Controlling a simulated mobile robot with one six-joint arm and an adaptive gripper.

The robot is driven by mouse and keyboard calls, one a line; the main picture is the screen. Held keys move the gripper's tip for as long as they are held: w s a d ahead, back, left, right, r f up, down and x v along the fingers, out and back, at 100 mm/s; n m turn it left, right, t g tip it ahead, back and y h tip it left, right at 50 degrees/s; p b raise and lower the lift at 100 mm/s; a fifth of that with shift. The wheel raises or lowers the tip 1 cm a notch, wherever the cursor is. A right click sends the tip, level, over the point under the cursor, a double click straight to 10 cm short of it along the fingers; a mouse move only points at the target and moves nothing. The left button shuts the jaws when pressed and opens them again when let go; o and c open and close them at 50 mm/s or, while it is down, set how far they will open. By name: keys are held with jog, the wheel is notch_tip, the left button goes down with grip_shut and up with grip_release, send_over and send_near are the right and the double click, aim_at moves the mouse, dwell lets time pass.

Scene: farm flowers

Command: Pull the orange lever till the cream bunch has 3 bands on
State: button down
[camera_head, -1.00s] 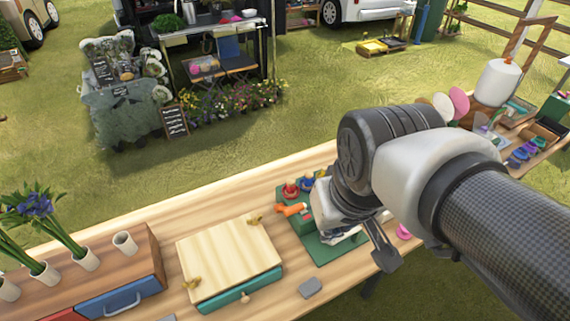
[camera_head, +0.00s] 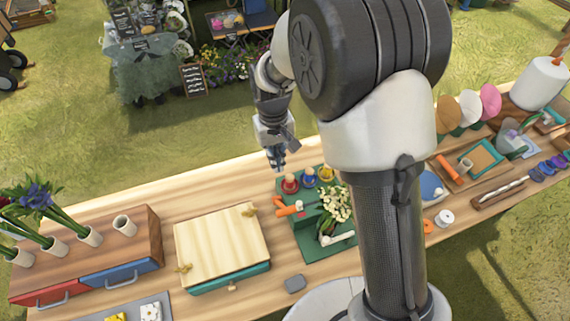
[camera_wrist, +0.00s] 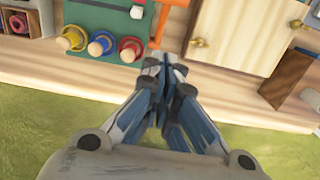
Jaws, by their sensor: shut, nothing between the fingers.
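The orange lever (camera_head: 289,210) sticks out from the left side of the green bander (camera_head: 307,218). It also shows near the top of the wrist view (camera_wrist: 163,16). The cream bunch (camera_head: 336,203) of small pale flowers on green stems stands at the bander, partly beside my arm. I cannot make out any bands on its stems. My gripper (camera_head: 278,164) is shut and empty, above the table's far edge, behind the red knob and apart from the lever. In the wrist view its fingertips (camera_wrist: 168,62) meet just below the lever's end.
Red (camera_head: 290,184), blue (camera_head: 309,178) and yellow (camera_head: 326,174) knobs stand along the bander's far edge. A wooden-lidded box (camera_head: 222,246) lies to the left, beyond it a rack (camera_head: 140,240) with flower tubes. My arm hides table to the right.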

jog(key=shift+w+a+f, duration=0.1)
jog(key=shift+w+f, duration=0.1)
jog(key=shift+f, duration=0.2)
jog(key=shift+s, duration=0.1)
jog(key=shift+f, duration=0.1)
jog(key=b, duration=0.1)
send_over(282, 205)
jog(key=f, duration=1)
jog(key=shift+w+a+f, duration=0.15)
jog(key=shift+w+f, duration=0.05)
jog(key=shift+w, duration=0.05)
jog(key=shift+s+f, duration=0.1)
jog(key=shift+s, duration=0.05)
